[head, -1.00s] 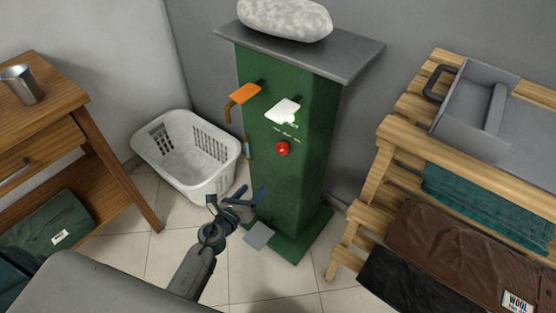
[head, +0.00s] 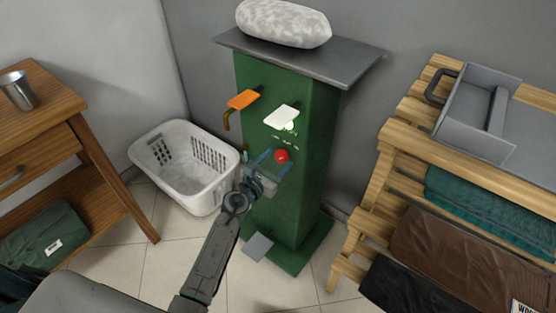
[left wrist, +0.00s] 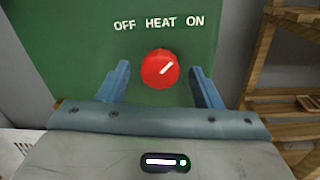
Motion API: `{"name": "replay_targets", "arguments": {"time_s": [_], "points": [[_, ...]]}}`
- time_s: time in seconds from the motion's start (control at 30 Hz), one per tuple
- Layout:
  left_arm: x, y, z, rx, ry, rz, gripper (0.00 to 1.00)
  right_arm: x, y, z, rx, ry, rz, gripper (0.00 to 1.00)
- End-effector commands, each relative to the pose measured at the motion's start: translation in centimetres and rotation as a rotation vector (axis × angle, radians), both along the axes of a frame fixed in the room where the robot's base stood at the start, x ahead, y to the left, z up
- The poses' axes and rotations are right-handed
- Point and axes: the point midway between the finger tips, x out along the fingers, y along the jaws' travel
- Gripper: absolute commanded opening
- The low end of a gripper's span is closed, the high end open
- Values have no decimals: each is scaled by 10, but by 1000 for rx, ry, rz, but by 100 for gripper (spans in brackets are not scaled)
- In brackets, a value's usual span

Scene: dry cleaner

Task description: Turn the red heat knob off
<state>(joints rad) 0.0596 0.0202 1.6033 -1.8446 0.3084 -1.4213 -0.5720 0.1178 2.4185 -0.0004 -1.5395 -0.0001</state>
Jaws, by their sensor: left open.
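The red heat knob (head: 281,156) is on the front of the green press column (head: 262,205). In the left wrist view the knob (left wrist: 160,69) sits under the words OFF HEAT ON, and its white pointer line is tilted up and to the right, toward ON. My left gripper (head: 272,160) is at the column front. In the left wrist view its open jaws (left wrist: 160,85) stand on the two sides of the knob, with gaps between the fingers and the knob. I cannot tell whether the fingertips reach as deep as the knob. My right gripper is not in view.
A grey top (head: 340,62) with a padded white roll (head: 284,23) overhangs. A white basket (head: 150,165) stands left, a wooden shelf (head: 400,135) right, a wooden table (head: 60,110) far left.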

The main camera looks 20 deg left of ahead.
Motion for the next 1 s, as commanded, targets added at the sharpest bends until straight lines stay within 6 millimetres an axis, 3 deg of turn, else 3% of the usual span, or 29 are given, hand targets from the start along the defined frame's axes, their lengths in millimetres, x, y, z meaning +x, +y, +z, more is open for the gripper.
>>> {"name": "replay_targets", "arguments": {"time_s": [0.4, 0.63, 0.93, 1.0], "points": [[11, -3, 0, -1, 0, 0, 60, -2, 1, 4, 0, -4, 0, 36], [10, -3, 0, -1, 0, 0, 16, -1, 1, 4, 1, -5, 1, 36], [10, -3, 1, -27, 10, -1, 15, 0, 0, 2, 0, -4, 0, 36], [10, -3, 2, -50, 18, -1, 15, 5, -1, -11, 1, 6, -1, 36]]}}
